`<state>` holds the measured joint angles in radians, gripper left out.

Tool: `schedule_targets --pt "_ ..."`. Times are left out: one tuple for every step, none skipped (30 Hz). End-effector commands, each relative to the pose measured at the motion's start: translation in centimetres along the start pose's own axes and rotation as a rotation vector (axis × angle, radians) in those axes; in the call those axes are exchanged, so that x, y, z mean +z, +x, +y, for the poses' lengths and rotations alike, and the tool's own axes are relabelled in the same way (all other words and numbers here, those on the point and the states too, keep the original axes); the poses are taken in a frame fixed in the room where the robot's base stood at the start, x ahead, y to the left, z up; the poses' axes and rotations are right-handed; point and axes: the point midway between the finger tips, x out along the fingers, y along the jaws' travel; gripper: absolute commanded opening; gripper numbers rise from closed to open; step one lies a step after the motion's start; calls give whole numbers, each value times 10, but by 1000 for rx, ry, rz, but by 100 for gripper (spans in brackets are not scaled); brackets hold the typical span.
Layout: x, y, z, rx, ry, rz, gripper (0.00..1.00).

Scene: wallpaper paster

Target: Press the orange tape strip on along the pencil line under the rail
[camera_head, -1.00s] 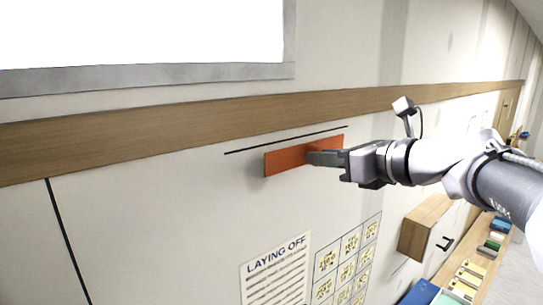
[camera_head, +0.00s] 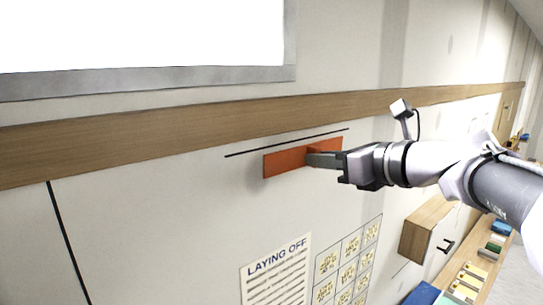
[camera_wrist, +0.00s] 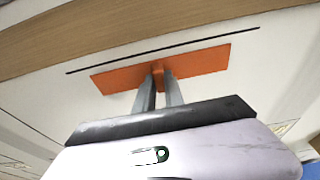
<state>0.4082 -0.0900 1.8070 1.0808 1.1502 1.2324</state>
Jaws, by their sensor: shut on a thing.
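The orange tape strip (camera_head: 284,162) is held in front of the wall, just below the dark pencil line (camera_head: 287,142). My gripper (camera_head: 314,158) is shut on a small orange tab at the strip's middle. The wrist view shows the strip (camera_wrist: 115,79), the line (camera_wrist: 165,49) above it and my fingertips (camera_wrist: 158,78) on the tab. A strip of bare wall shows between line and strip. The line reaches past the strip at both ends in the wrist view. The wooden rail (camera_head: 200,122) runs above the line. I cannot tell whether the strip touches the wall.
A grey-framed white panel (camera_head: 150,80) is above the rail. A "LAYING OFF" sheet (camera_head: 275,275) and a grid chart (camera_head: 345,262) are on the wall below. A wooden box (camera_head: 427,228) juts out at lower right, near a shelf with several small items.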

Motion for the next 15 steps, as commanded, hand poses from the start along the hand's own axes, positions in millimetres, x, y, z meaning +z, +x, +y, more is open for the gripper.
schedule_targets --pt "1 1 0 1 0 0 0" --pt "1 2 0 1 0 0 0" --pt "1 3 0 1 0 0 0" --pt "1 4 0 1 0 0 0" --pt "2 4 0 1 -1 0 0" --pt "2 5 0 1 -1 0 0" --pt "2 6 0 1 -1 0 0" --pt "2 7 0 0 -1 0 0" --pt "2 8 0 0 -1 0 0" --pt "2 8 0 0 -1 0 0" --pt "2 9 0 0 -1 0 0" --pt "3 10 0 1 -1 0 0" --pt "3 11 0 1 -1 0 0" --pt "3 12 0 1 -1 1 0" --pt "3 13 0 1 -1 1 0"
